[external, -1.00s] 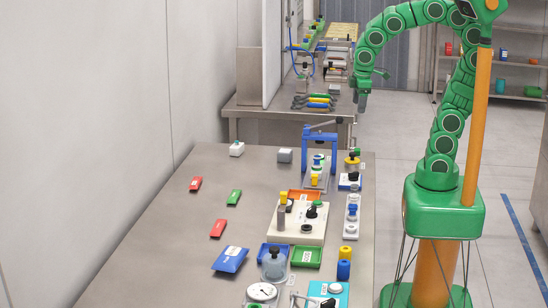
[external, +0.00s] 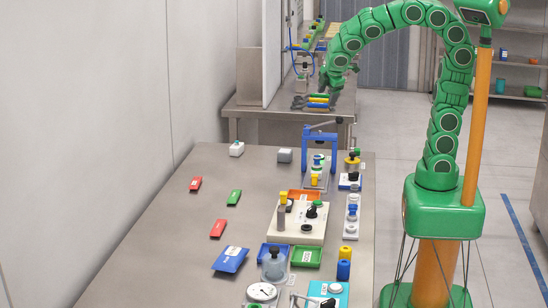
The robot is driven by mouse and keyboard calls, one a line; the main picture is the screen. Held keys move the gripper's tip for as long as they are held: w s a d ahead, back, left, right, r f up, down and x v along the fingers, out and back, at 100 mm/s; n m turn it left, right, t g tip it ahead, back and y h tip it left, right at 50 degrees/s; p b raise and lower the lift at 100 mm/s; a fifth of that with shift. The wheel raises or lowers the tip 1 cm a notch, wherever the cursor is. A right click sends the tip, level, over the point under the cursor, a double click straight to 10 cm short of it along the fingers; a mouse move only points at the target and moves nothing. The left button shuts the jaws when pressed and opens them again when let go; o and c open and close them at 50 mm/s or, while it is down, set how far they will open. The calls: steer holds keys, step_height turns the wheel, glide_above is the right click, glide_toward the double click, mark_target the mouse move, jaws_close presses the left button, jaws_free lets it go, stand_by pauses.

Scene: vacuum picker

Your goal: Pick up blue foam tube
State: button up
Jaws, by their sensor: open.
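Several coloured foam tubes lie side by side with dark ends on the far bench. A blue foam tube (external: 318,96) lies beside a yellow one (external: 318,101); both are small and partly covered by my gripper. My gripper (external: 326,90) points down over the right end of these tubes, very close to them. Its jaws are open, but the fingers are small, and I cannot tell whether they touch or straddle the blue tube.
The far steel bench (external: 255,112) has a tall white panel (external: 275,50) on its left. The near table (external: 150,235) holds a blue frame (external: 306,148), red and green blocks, trays and gauges. The floor to the right is clear.

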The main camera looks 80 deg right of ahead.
steer(key=w+a+f+n+t+h, duration=0.1)
steer(key=w+a+n+t, duration=0.1)
steer(key=w+a+n, duration=0.5)
steer(key=w+a+f+n+t+h, duration=0.15)
steer(key=w+a, duration=0.35)
steer(key=a, duration=0.7)
steer(key=a+f+n+t+y, duration=0.25)
steer(key=a+n+t, duration=0.5)
steer(key=a, duration=1.45)
steer(key=n+y, duration=0.9)
steer(key=n, duration=0.5)
glide_above(346, 274)
steer(key=w+d, duration=0.1)
steer(key=d, duration=0.1)
step_height(346, 274, down, 10)
steer(key=shift+w+f, duration=0.1)
steer(key=shift+f, duration=0.15)
steer(key=shift+n+g, duration=0.3)
steer(key=shift+n, duration=0.2)
steer(key=s+f, duration=0.2)
steer(key=f, duration=0.1)
steer(key=s+f, duration=0.1)
steer(key=f, duration=0.2)
steer(key=s+f, duration=0.2)
steer(key=f, duration=0.1)
steer(key=shift+s+d+f, duration=0.15)
steer(key=shift+s+d, duration=0.2)
steer(key=shift+x, duration=2.5)
steer(key=shift+d, duration=0.1)
